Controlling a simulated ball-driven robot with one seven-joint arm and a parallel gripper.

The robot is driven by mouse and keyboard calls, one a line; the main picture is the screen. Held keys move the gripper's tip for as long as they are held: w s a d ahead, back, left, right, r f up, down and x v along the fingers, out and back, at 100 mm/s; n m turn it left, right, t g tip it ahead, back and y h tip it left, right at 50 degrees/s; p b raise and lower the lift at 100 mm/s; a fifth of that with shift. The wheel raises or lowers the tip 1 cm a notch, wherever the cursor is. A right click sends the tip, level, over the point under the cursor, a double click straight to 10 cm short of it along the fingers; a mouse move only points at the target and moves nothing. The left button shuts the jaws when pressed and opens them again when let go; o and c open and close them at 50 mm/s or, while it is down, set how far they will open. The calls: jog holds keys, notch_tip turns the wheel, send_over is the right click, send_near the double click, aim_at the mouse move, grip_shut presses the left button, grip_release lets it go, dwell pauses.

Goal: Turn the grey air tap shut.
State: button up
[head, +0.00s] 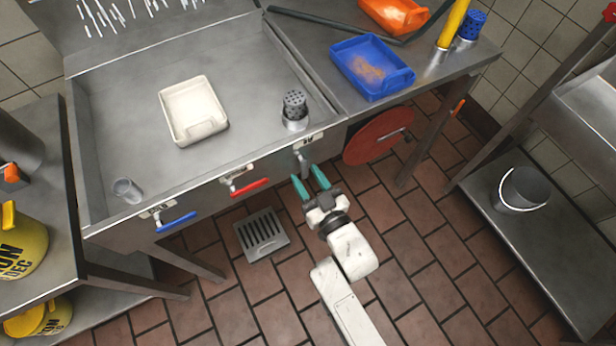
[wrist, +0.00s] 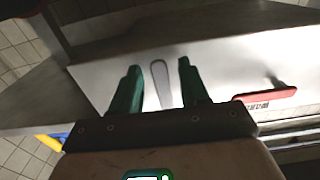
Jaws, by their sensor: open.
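The grey air tap (head: 303,162) sits on the front face of the steel sink, below a small white label at the right end of the row of taps. Its grey lever also shows in the wrist view (wrist: 159,82), a slim rounded bar in the gap between my green fingers. My gripper (head: 308,172) is open, with its two fingertips at the lever, one to each side of it as seen. I cannot tell whether either finger touches it. The lever's far end is partly hard to make out against the steel.
A red tap (head: 249,187) and a blue tap (head: 177,222) stand to the left on the same front. A red disc (head: 378,136) hangs to the right under the counter. A floor drain (head: 262,236) lies below. The tiled floor around my arm is clear.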

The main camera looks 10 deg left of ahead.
grip_shut()
dwell(0.5)
